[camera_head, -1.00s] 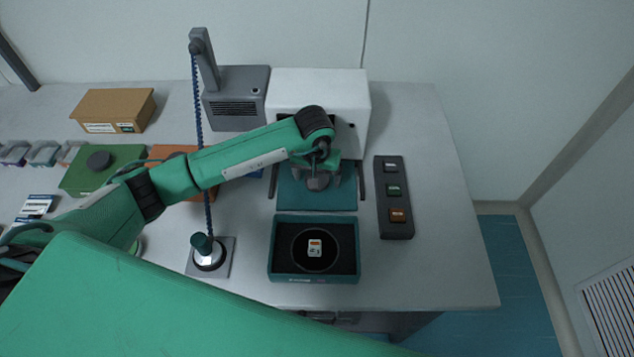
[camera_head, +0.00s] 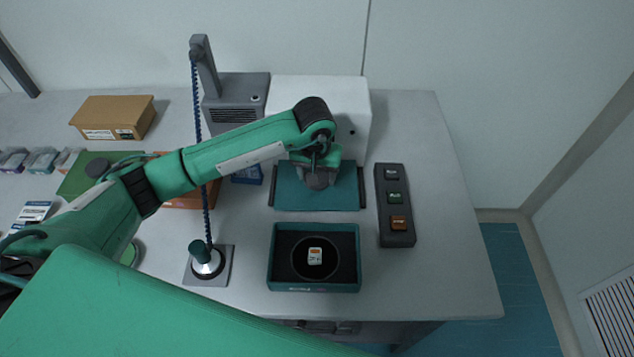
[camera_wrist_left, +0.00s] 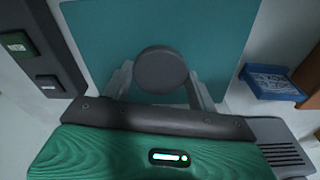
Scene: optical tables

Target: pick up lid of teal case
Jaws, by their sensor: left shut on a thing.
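The teal lid (camera_head: 290,197) is a flat panel behind the teal case (camera_head: 274,283), between two dark side rails. My left gripper (camera_head: 318,180) is over the lid, pointing down, with its fingertips mostly hidden in the head view. In the left wrist view the lid (camera_wrist_left: 220,35) fills the upper middle, with a dark round knob (camera_wrist_left: 160,70) on it. The fingers of my left gripper (camera_wrist_left: 160,88) are shut on this knob from both sides. My right gripper is not in view.
A white box-shaped device (camera_head: 345,105) stands close behind the lid. A dark button panel (camera_head: 395,206) is at its right. A stand (camera_head: 222,270) with a blue coiled cord is at the left. The table is clear right of the panel.

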